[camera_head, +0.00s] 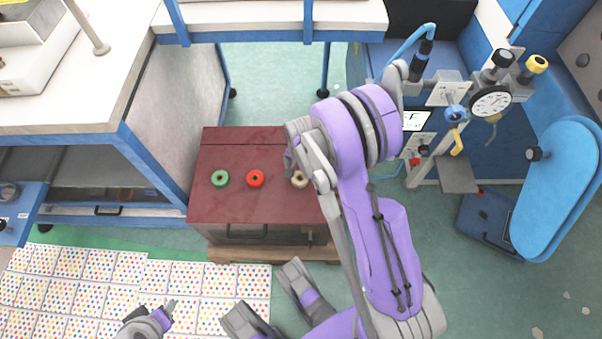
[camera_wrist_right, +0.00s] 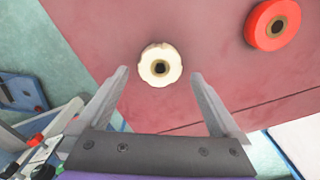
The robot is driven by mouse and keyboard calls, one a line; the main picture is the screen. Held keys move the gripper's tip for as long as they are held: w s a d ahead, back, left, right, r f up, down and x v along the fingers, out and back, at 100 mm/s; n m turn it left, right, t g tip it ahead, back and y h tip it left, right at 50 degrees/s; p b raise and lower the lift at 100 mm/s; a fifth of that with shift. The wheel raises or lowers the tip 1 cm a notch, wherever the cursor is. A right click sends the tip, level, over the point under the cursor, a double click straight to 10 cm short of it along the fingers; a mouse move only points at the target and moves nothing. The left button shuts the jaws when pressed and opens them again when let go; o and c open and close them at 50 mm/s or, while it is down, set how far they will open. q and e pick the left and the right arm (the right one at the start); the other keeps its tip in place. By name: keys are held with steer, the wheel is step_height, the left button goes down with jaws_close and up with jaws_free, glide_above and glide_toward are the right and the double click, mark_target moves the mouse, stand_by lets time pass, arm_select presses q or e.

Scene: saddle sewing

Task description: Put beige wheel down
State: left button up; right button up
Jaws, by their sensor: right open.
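The beige wheel (camera_head: 299,180) lies flat on the dark red top of a cabinet (camera_head: 230,205), at the right of a row of wheels. In the right wrist view the beige wheel (camera_wrist_right: 160,52) shows its round face and dark centre hole. My right gripper (camera_wrist_right: 159,73) is open, with the wheel in line with the gap between its fingertips. Neither finger visibly touches it. In the head view my right gripper (camera_head: 290,162) is above the cabinet beside the wheel, partly hidden by my arm. My left gripper (camera_head: 166,310) is low at the left, away from the cabinet; its jaw state is unclear.
A red wheel (camera_head: 255,179) and a green wheel (camera_head: 220,178) lie on the cabinet, left of the beige one. A white-topped workbench (camera_head: 70,105) stands at the left. A blue machine with a gauge (camera_head: 491,102) stands at the right. The cabinet's front area is clear.

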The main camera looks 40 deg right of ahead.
step_height(320, 180, up, 10)
steer(key=p, duration=0.2)
steer(key=s+a+r+n+t, duration=0.4)
steer(key=s+a+r+n, duration=0.9)
steer(key=s+a, duration=0.1)
steer(key=shift+s+a+t, duration=0.25)
steer(key=shift+s+t, duration=0.05)
steer(key=shift+s, duration=0.2)
stand_by(0.7)
